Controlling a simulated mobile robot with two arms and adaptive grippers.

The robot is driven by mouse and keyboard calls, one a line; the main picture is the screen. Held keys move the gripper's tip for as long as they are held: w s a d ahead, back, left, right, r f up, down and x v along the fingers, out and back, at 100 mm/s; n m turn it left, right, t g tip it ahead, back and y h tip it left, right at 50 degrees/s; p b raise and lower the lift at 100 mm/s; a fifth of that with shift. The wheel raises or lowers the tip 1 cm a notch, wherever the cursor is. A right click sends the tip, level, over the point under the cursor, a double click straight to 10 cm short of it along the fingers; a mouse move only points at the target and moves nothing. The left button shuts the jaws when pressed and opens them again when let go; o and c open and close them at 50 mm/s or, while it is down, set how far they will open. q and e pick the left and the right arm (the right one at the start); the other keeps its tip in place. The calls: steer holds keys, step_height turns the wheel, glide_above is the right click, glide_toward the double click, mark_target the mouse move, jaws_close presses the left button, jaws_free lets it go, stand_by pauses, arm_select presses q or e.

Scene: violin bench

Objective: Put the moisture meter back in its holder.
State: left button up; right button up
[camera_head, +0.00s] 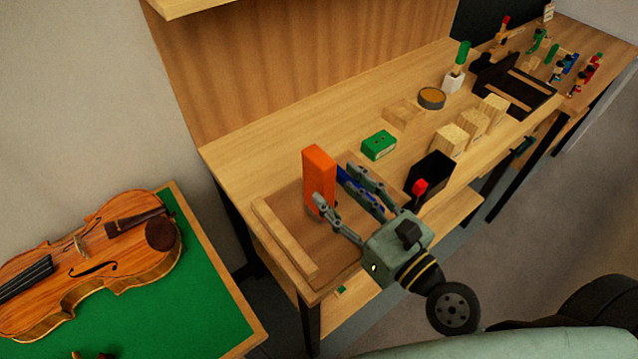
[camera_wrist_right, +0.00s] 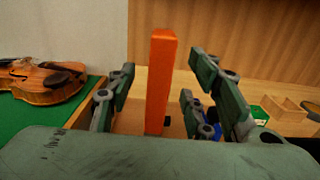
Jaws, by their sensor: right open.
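An orange upright block (camera_head: 319,178), which I take to be the moisture meter, stands at the near-left end of the bench on a brown wooden tray (camera_head: 300,236). My right gripper (camera_head: 337,184) is open, with its fingers pointing at the block. In the right wrist view the orange block (camera_wrist_right: 159,85) shows between the two spread finger sets; I cannot tell whether a finger touches it. A blue object (camera_head: 347,184) is partly hidden behind the fingers. A black open-topped box (camera_head: 433,172) stands right of the gripper; I cannot tell whether it is the holder. My left gripper is not in view.
A green box (camera_head: 379,145), wooden blocks (camera_head: 449,140) and a round tin (camera_head: 432,98) stand farther along the bench. A red-tipped tool (camera_head: 419,188) shows by the black box. A violin (camera_head: 90,255) lies on a green-topped table (camera_head: 175,315) at left.

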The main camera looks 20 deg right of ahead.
mark_target(330, 184)
steer(key=p+x, duration=0.1)
steer(key=x, duration=0.4)
steer(key=shift+w+a+f+p, duration=0.1)
steer(key=shift+w+p, duration=0.2)
steer(key=shift+w, duration=0.05)
steer(key=shift+w+a+f, duration=0.15)
steer(key=shift+w, duration=0.3)
steer(key=shift+s, duration=0.1)
jaws_close()
